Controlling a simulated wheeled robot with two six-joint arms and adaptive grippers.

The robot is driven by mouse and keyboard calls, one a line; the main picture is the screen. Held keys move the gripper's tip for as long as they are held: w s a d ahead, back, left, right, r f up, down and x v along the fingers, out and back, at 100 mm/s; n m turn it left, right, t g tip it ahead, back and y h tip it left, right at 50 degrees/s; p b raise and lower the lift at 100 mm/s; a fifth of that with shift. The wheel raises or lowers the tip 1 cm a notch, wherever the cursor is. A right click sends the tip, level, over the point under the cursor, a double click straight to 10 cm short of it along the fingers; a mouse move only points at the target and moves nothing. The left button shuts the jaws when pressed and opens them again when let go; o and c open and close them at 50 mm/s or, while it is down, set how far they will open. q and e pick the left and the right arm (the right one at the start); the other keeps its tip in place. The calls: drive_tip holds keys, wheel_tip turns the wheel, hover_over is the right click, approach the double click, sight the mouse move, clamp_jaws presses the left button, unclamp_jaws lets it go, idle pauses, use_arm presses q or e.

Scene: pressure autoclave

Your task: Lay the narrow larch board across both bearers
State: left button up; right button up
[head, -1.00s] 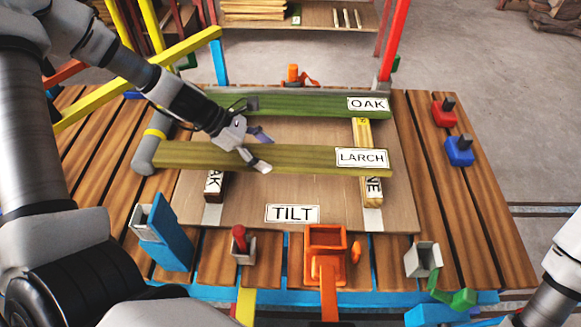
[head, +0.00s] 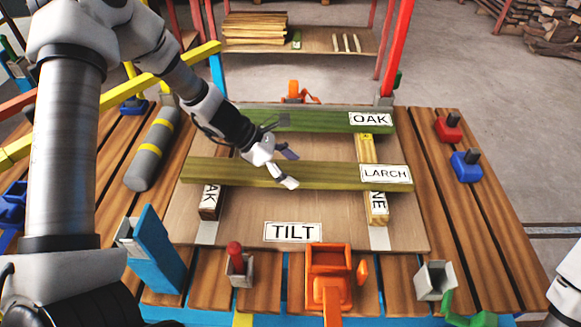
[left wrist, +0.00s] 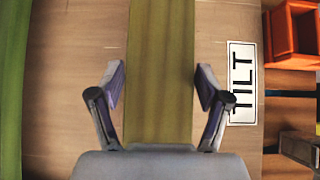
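The narrow larch board (head: 330,175), greenish-brown with a LARCH label at its right end, spans both bearers in the head view. Its ends pass beyond the left bearer (head: 208,203) and the right bearer (head: 378,212). I cannot tell whether it rests on them or sits slightly above. My left gripper (head: 289,167) straddles the board left of its middle. My right gripper is out of view.
A green OAK board (head: 320,120) lies behind, across the bearers' far ends. The base plate (head: 300,212) carries a TILT label. An orange holder (head: 328,270), a blue bracket (head: 155,250) and a red-handled part (head: 236,262) line the front. A grey cylinder (head: 152,150) lies left.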

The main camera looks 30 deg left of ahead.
use_arm(q)
drive_tip(key=shift+o, duration=0.7)
drive_tip(key=shift+r, duration=0.25)
drive_tip(key=p+v, duration=0.9)
drive_tip(key=v, duration=0.3)
drive_tip(key=shift+w+d+r, duration=0.1)
drive_tip(key=shift+w+d, duration=0.05)
drive_tip(key=shift+p, duration=0.35)
drive_tip(key=shift+a, duration=0.2)
